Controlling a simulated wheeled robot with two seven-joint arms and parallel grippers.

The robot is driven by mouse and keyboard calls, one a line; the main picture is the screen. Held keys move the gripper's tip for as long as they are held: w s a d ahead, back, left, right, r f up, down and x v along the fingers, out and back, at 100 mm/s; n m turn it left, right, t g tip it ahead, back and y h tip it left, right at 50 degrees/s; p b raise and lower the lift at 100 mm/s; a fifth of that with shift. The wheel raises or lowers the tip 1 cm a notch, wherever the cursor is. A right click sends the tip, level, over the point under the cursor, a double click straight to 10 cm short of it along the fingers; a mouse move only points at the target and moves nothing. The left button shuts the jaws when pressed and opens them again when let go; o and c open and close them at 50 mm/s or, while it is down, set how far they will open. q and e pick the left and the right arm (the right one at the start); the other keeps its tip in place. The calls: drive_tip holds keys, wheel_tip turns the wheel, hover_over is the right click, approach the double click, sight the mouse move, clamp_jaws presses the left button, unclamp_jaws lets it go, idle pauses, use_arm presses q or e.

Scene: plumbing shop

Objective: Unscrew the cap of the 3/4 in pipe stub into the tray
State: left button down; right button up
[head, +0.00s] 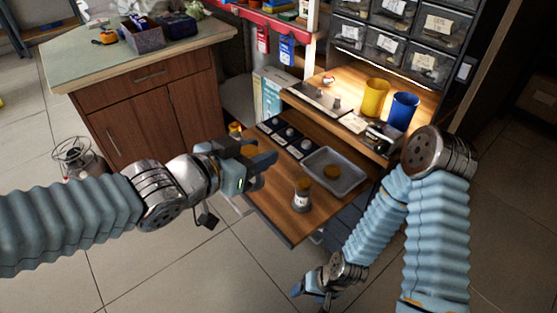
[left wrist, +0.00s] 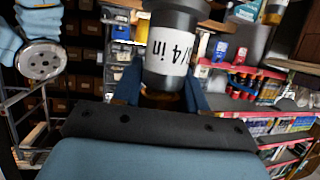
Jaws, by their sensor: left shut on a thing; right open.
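My left gripper (head: 262,165) is at the left front edge of the pull-out wooden board. It is shut on the brownish cap (left wrist: 162,98) of the 3/4 in pipe stub. In the left wrist view the dark grey stub (left wrist: 172,22), with its white "3/4 in" label, meets the cap between my fingers. In the head view the gripper mostly hides stub and cap; I cannot tell how far the thread is engaged. My right gripper (head: 308,291) hangs low, open and empty.
Another labelled stub (head: 302,194) with a brown top stands on the board between my left gripper and the tray. A dark strip with round pieces (head: 290,134) lies behind. A yellow cup (head: 376,98) and blue cup (head: 403,112) stand on the shelf above.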

use_arm(q)
drive_tip(key=shift+w+d+f+b, duration=0.4)
drive_tip(key=shift+w+f+b, duration=0.2)
drive_tip(key=shift+w+f, duration=1.65)
drive_tip(key=shift+w+d+f+b, duration=0.45)
drive_tip(key=shift+w+f+b, duration=0.2)
drive_tip(key=shift+w+f, duration=1.6)
drive_tip(key=shift+w+d+f+b, duration=0.4)
drive_tip(key=shift+w+f+b, duration=0.2)
drive_tip(key=shift+w+f, duration=1.65)
use_arm(e)
drive_tip(key=shift+w+d+f, duration=0.15)
drive_tip(key=shift+d+f, duration=0.1)
drive_tip(key=shift+f, duration=0.35)
drive_tip(key=shift+w+d+f, duration=0.15)
drive_tip(key=shift+d+f, duration=0.05)
drive_tip(key=shift+f, duration=0.4)
drive_tip(key=shift+w+d+f, duration=0.15)
drive_tip(key=shift+d+f, duration=0.1)
drive_tip(key=shift+f, duration=0.35)
use_arm(q)
drive_tip(key=shift+w+r, duration=0.35)
drive_tip(key=shift+w, duration=0.05)
drive_tip(key=shift+f, duration=0.15)
drive_tip(key=c, duration=1.1)
unclamp_jaws()
drive_tip(key=shift+f, duration=0.1)
drive_tip(key=o, duration=0.5)
use_arm(e)
drive_tip(key=shift+f, duration=0.15)
